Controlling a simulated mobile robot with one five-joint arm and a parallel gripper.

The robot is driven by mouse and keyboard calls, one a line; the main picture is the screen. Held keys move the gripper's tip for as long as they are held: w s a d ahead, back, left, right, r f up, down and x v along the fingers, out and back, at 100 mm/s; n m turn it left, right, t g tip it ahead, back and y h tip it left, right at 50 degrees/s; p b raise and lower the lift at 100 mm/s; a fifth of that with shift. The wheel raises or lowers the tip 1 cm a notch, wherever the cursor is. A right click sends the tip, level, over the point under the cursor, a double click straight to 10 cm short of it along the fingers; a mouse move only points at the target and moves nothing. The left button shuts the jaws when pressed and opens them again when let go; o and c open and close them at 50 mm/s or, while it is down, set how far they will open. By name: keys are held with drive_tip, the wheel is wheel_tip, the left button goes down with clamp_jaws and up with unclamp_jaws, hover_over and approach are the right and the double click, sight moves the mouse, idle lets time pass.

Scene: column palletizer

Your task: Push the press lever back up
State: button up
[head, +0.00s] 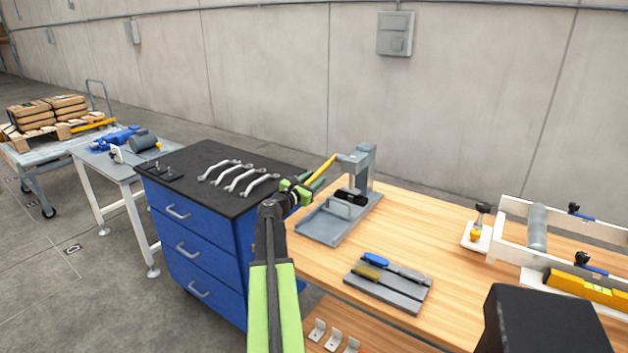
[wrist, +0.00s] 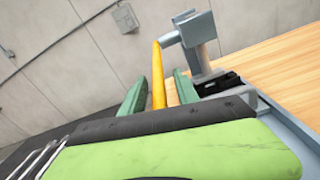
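The grey press (head: 366,165) stands on its grey base plate (head: 320,228) at the back left of the wooden bench. Its yellow lever (head: 322,172) slopes down and left from the press head toward my gripper (head: 304,186). In the wrist view the lever (wrist: 158,76) runs between the two green fingers of my gripper (wrist: 158,88), with visible gaps beside it. The fingers are apart and look not closed on it. The lever's lower end is hidden behind my gripper's body. The press head (wrist: 190,30) is just beyond the fingertips.
A blue drawer cabinet (head: 200,240) with several wrenches (head: 238,178) on its black top stands left of the bench. A grey tray with tools (head: 388,285) lies in front of the press. A white roller frame (head: 510,235) is at the right. A concrete wall is behind.

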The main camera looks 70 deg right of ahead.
clamp_jaws()
idle(1.3)
